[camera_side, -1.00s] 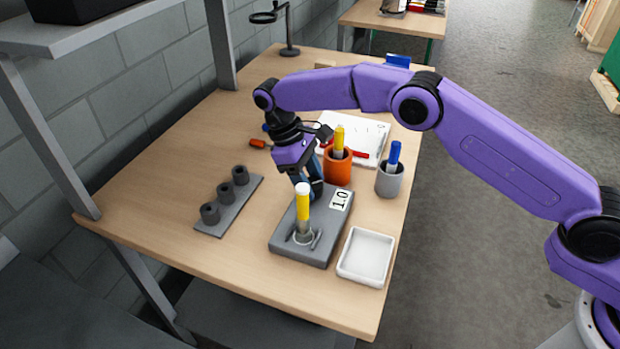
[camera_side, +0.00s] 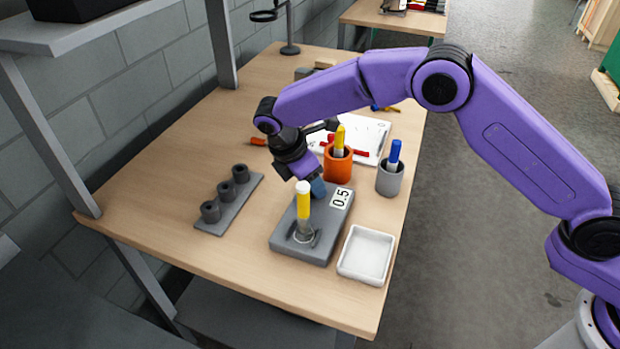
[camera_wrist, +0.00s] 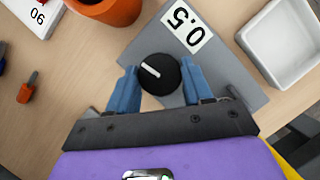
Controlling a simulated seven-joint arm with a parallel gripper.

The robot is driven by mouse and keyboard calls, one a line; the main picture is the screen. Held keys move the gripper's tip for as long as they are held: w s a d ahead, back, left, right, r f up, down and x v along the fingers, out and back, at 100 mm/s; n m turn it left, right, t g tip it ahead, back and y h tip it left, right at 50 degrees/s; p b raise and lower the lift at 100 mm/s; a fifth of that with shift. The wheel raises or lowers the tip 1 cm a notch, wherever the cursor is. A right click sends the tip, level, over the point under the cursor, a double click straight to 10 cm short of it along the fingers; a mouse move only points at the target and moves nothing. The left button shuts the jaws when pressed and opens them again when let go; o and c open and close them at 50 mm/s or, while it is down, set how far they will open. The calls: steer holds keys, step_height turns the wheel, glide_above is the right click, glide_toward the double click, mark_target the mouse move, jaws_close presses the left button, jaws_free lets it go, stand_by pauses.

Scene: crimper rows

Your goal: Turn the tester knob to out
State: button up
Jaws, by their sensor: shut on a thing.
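The grey tester (camera_side: 290,242) lies on the wooden table, with a label (camera_side: 341,199) reading 0.5. A yellow tube with a white cap (camera_side: 303,205) stands upright in the socket at its near end. The round black knob (camera_wrist: 160,74) with a white pointer line shows in the wrist view; in the side view it is hidden by my gripper. My gripper (camera_wrist: 158,80) has its blue fingers on either side of the knob and is shut on it. The pointer line sits at a slant.
An orange cup (camera_side: 337,165) with a yellow-capped item and a grey cup (camera_side: 391,179) with a blue one stand behind the tester. A white tray (camera_side: 366,254) is at its right. A dark rack (camera_side: 229,205) with several round holders is at its left.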

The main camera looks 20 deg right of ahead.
steer(key=n+t, duration=0.1)
steer(key=n, duration=0.2)
steer(key=shift+s+n+y, duration=0.1)
steer(key=shift+n+y, duration=0.3)
steer(key=n, duration=0.2)
steer(key=n+t+y, duration=0.1)
steer(key=n, duration=0.1)
steer(key=shift+s+n+t, duration=0.15)
steer(key=shift+n+t, duration=0.15)
steer(key=n+t+y, duration=0.1)
steer(key=n, duration=0.3)
steer(key=shift+d, duration=0.15)
steer(key=shift+n+y, duration=0.9)
steer(key=shift+n, duration=0.9)
steer(key=shift+d, duration=0.1)
steer(key=o, duration=1)
steer(key=v, duration=1.7)
steer(key=shift+s+r, duration=0.15)
steer(key=shift+s, duration=0.05)
